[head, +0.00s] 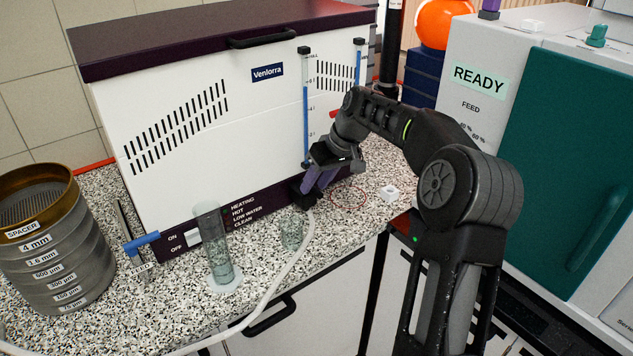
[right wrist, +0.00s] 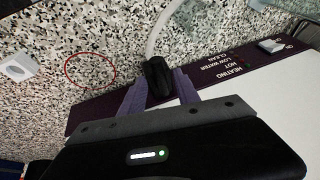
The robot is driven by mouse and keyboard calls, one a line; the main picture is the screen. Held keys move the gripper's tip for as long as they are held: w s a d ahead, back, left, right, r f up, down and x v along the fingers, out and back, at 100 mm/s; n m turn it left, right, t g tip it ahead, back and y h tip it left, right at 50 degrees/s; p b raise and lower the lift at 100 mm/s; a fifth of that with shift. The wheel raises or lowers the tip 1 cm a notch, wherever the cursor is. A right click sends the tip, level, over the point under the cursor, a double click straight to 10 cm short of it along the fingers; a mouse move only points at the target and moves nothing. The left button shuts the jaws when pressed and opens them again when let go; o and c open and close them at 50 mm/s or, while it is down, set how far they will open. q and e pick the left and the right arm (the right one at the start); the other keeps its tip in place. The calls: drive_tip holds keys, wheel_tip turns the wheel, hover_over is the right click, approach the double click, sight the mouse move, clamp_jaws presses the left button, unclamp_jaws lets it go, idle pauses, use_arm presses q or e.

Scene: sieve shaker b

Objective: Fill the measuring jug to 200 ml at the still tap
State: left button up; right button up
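The white still (head: 215,110) with a dark purple lid stands at the back of the counter. A black fitting (head: 304,196) with a pale hose (head: 290,262) sits at its lower front; I take it for the tap. My right gripper (head: 314,190) is there, its purple fingers on both sides of the fitting (right wrist: 158,78) and apparently touching it. A small clear vessel (head: 291,233), likely the measuring jug, stands left of the hose. Its level is too small to read. My left gripper is not in view.
A tall clear cylinder (head: 215,245) on a white base stands left of the small vessel. A sieve stack (head: 45,250) is at far left. A red ring (head: 348,196) marks bare counter beside a small white object (head: 390,193). A teal-doored machine (head: 560,150) stands right.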

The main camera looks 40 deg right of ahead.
drive_tip(key=v, duration=0.7)
drive_tip(key=shift+r+b, duration=0.4)
drive_tip(key=shift+b, duration=0.05)
drive_tip(key=shift+s+f, duration=0.1)
drive_tip(key=shift+s, duration=0.15)
